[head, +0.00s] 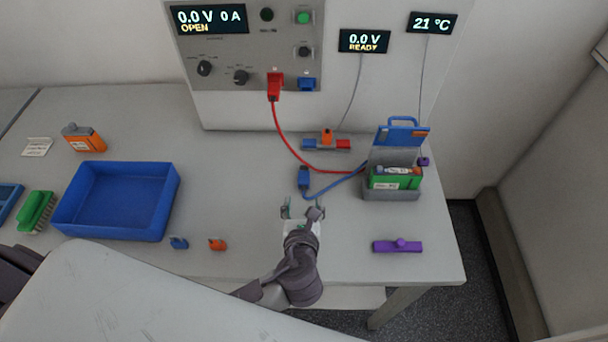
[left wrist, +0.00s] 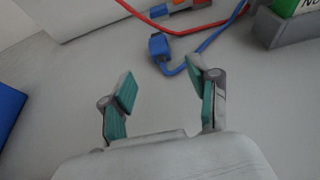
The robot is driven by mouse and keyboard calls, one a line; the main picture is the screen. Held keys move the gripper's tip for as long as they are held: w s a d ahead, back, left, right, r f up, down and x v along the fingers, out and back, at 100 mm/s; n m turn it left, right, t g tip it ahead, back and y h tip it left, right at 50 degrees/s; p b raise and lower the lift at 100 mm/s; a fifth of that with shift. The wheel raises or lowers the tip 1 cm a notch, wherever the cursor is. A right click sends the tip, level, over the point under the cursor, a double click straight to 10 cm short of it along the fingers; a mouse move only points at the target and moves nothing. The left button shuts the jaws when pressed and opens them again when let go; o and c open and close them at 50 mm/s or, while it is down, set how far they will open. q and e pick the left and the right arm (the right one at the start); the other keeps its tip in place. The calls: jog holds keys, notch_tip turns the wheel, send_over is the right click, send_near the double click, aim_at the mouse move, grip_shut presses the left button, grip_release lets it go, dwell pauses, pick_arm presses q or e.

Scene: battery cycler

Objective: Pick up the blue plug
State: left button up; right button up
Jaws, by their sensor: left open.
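The blue plug (head: 304,178) lies on the table on the end of a blue cable (head: 338,183) that runs right to the battery holder. In the left wrist view the blue plug (left wrist: 159,47) lies ahead of the fingertips, apart from them. My left gripper (head: 301,210) is open and empty, just in front of the plug; its green-padded fingers (left wrist: 160,85) show spread apart in the left wrist view. My right gripper is not in view.
A grey holder (head: 392,193) with a green battery stands right of the plug. A red cable (head: 289,146) runs behind the plug from a red plug (head: 274,86) in the panel. A blue tray (head: 70,222) stands left; a purple piece (head: 397,247) lies right. Table around the gripper is clear.

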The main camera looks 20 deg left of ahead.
aim_at(304, 185)
pick_arm(q)
jog(key=x, duration=0.3)
jog(key=shift+w+f, duration=0.1)
jog(key=shift+w, duration=0.15)
jog(key=shift+w+a+f+p, duration=0.1)
jog(key=shift+w+a+p, duration=0.25)
jog(key=shift+w, duration=0.3)
jog(key=x, duration=0.3)
jog(key=shift+w+f+p, duration=0.15)
jog(key=shift+w+p, duration=0.05)
jog(key=shift+p, duration=0.1)
jog(key=shift+w+f, duration=0.1)
jog(key=shift+w, duration=0.05)
jog(key=shift+c, duration=1.1)
grip_shut()
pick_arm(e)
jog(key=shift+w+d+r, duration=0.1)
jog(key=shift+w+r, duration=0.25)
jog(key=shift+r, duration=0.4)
